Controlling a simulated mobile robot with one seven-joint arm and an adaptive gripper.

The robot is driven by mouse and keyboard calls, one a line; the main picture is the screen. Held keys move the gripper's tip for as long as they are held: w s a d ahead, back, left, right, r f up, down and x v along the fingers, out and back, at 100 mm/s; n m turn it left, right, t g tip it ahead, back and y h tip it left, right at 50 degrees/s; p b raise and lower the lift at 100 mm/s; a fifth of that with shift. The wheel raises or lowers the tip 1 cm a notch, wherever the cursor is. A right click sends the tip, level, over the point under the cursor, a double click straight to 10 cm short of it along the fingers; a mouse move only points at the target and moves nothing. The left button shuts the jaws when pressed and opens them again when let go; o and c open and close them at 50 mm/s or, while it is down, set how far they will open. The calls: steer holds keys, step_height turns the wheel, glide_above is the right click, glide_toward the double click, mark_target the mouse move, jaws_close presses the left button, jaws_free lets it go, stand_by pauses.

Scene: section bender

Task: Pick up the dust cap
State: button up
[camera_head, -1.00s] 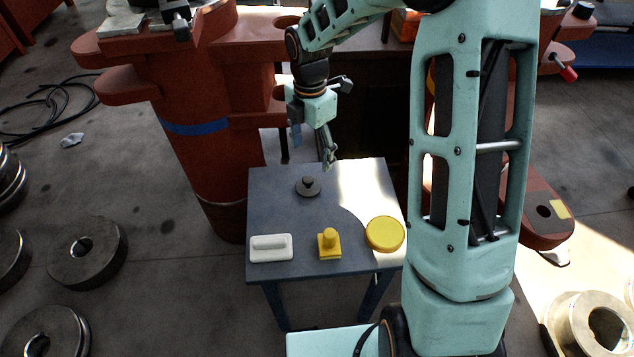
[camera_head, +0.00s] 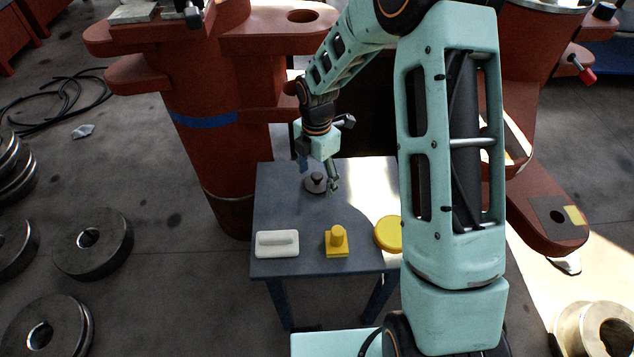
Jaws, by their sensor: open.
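Two round things on the small blue-grey table (camera_head: 290,215) could be the dust cap, and I cannot tell which. One is a dark grey disc with a knob (camera_head: 314,186) near the table's far side. The other is a flat yellow disc (camera_head: 388,234) at the right front, partly hidden behind my arm. My gripper (camera_head: 332,186) is open and points down just right of the dark knobbed disc, very close to it. I cannot tell whether they touch.
A white block with a handle (camera_head: 277,244) and a yellow knobbed block (camera_head: 337,242) stand along the table's front. The red machine (camera_head: 215,130) rises close behind and left of the table. Heavy steel rings (camera_head: 92,243) lie on the floor at left.

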steer(key=c, duration=1.3)
steer(key=shift+o, duration=0.2)
steer(key=shift+r, duration=0.1)
